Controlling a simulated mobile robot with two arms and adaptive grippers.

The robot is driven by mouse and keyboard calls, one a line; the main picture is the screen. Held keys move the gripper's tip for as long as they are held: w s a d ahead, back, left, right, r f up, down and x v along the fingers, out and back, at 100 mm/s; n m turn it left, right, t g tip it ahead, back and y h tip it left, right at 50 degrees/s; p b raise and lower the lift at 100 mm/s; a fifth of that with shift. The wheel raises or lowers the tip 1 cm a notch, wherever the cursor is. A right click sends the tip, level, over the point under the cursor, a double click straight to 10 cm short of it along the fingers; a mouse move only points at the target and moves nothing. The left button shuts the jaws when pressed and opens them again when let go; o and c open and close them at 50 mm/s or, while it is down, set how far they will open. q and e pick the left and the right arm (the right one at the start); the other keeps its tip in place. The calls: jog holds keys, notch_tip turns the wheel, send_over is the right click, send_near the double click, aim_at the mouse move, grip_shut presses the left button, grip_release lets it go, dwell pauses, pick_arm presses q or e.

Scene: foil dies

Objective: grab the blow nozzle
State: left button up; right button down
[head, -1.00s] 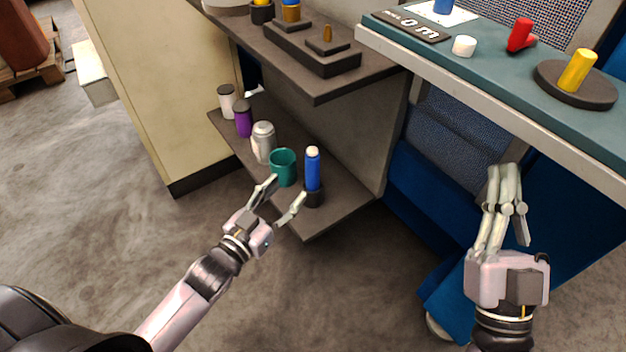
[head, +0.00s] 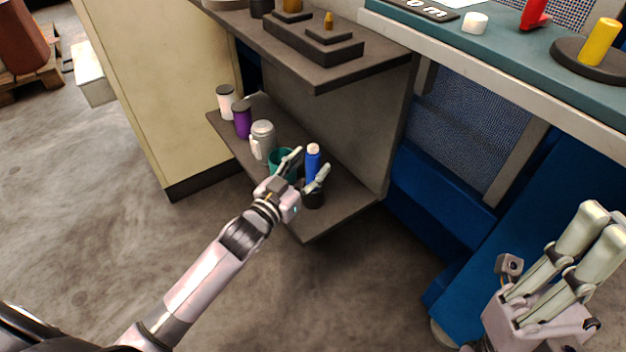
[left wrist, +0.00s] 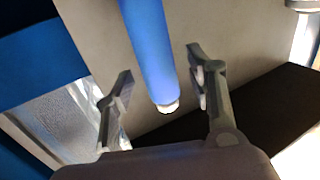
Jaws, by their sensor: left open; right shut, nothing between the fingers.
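In the left wrist view the blue cylinder (left wrist: 150,45) shows between the spread fingers of the left gripper (left wrist: 160,72), with visible gaps on both sides. I cannot tell its exact depth between them. My right gripper (head: 602,226) is shut and empty at the lower right, away from the shelf.
A teal cup (head: 280,163) stands close left of the nozzle, partly behind my left gripper. A silver canister (head: 262,140), purple bottle (head: 242,120) and white jar (head: 226,102) line the lower shelf (head: 345,195).

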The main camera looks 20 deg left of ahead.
pick_arm(q)
jog(key=shift+x, duration=1)
jog(key=shift+c, duration=0.5)
grip_shut()
